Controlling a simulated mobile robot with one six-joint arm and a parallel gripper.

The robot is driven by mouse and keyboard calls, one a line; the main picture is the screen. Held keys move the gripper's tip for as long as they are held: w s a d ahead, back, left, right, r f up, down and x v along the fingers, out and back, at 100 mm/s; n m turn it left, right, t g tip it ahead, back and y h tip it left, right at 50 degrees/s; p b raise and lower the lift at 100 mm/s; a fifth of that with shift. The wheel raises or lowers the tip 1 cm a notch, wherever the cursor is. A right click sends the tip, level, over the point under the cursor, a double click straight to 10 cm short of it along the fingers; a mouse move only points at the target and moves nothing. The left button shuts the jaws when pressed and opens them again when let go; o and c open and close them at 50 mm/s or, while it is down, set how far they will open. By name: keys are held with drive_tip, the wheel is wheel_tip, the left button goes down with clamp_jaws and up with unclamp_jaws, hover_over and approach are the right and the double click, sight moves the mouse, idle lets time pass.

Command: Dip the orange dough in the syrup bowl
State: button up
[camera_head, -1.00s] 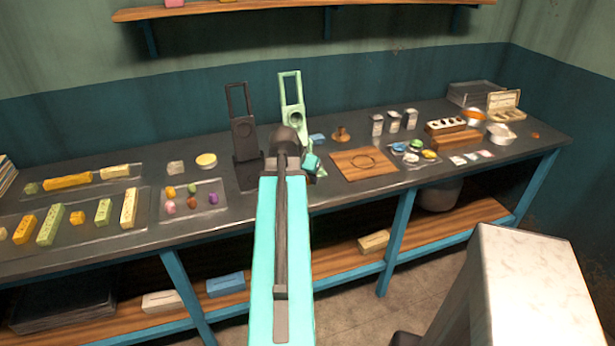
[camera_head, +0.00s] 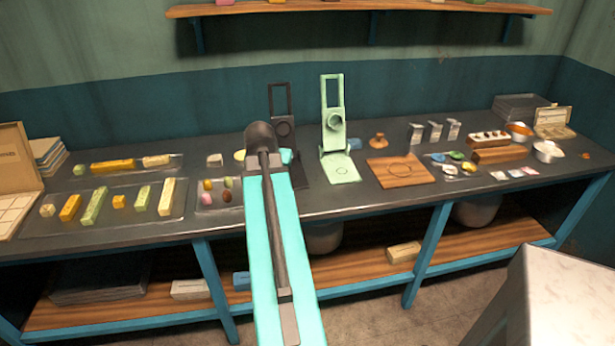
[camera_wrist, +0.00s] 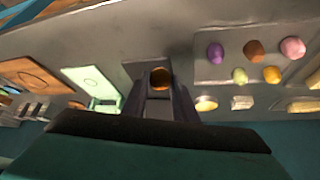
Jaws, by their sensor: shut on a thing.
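In the wrist view my gripper (camera_wrist: 160,88) is shut on a small orange-brown lump, the orange dough (camera_wrist: 160,76). In the head view the gripper is mostly hidden behind my arm, in front of the black stand. A round dish with a yellow top (camera_head: 240,155) lies left of my arm and also shows in the wrist view (camera_wrist: 205,103). A bowl with orange contents (camera_head: 519,131) stands far right. I cannot tell which of these is the syrup bowl. The held dough appears apart from both.
A tray of coloured dough balls (camera_head: 205,208) lies left of my arm. The black stand (camera_head: 283,130) and the green press (camera_head: 331,115) stand upright nearby. A wooden board (camera_head: 401,171) and small dishes lie to the right. A wall shelf (camera_head: 360,11) is above.

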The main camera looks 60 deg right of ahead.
drive_tip(key=w+a+r+n+t+y, duration=0.15)
drive_tip(key=w+a+n, duration=0.25)
drive_tip(key=w+a, duration=0.75)
drive_tip(key=w+a+r+n+t+y, duration=0.1)
drive_tip(key=w+a+n, duration=0.2)
drive_tip(key=a, duration=0.9)
drive_tip(key=w+a+r+n+t+y, duration=0.1)
drive_tip(key=w+a+r+n+y, duration=0.1)
drive_tip(key=w+a, duration=0.5)
drive_tip(key=w+a+r+n+t+y, duration=0.1)
drive_tip(key=w+a+n, duration=0.4)
drive_tip(key=a, duration=1.1)
drive_tip(key=shift+w+a+r, duration=0.15)
drive_tip(key=shift+a+r, duration=0.2)
drive_tip(key=shift+r, duration=0.35)
drive_tip(key=shift+y, duration=0.25)
